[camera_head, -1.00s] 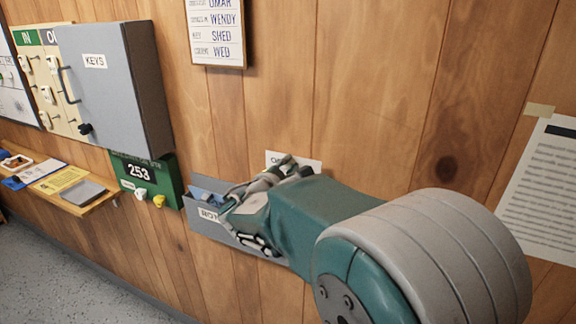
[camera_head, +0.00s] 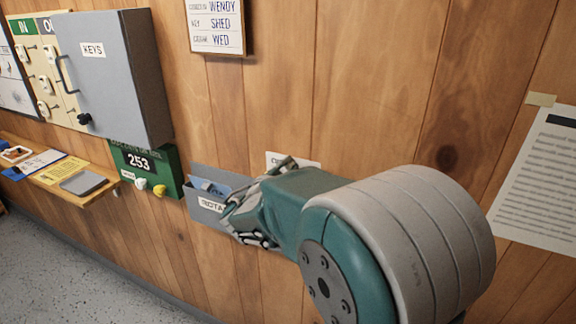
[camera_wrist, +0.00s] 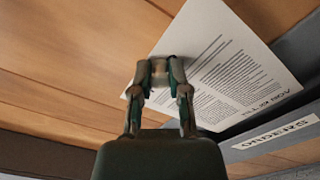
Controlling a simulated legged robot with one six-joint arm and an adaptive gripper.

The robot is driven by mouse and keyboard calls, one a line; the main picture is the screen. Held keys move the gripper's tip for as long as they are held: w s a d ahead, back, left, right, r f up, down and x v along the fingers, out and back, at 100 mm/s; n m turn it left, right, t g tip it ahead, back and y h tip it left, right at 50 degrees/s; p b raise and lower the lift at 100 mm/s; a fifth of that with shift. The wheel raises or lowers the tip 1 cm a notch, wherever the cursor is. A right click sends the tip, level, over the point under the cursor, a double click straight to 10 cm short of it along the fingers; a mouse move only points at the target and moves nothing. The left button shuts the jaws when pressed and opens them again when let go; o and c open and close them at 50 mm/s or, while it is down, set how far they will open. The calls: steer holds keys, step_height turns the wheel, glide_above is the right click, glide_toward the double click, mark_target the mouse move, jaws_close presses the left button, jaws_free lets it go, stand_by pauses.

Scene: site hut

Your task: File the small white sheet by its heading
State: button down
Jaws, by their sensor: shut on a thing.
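My gripper (camera_wrist: 161,72) is shut on the edge of the small white sheet (camera_wrist: 225,65) in the wrist view. The sheet carries lines of dark print; its heading line is too skewed to read surely. A grey wall pocket (camera_wrist: 303,50) with a label reading ORDERS (camera_wrist: 275,132) lies just right of and below the sheet. The sheet's lower end overlaps the pocket in the picture; I cannot tell whether it is inside. In the head view my gripper (camera_head: 240,218) is partly hidden by my arm, near a grey pocket (camera_head: 197,178) labelled ROTA, which holds something blue.
A white card (camera_head: 281,160) shows above my arm, mostly hidden. To the left are a grey key cabinet (camera_head: 115,90), a green 253 box (camera_head: 150,158) and a wooden shelf (camera_head: 100,193) with papers. A large printed sheet (camera_head: 540,185) is taped at right. The floor (camera_head: 70,260) is clear.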

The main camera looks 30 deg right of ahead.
steer(key=shift+f, duration=1.35)
steer(key=shift+f, duration=0.15)
steer(key=shift+f, duration=1.35)
steer(key=shift+f, duration=0.1)
step_height(320, 180, down, 3)
steer(key=shift+r, duration=0.1)
steer(key=c, duration=0.5)
jaws_free()
steer(key=shift+c, duration=0.2)
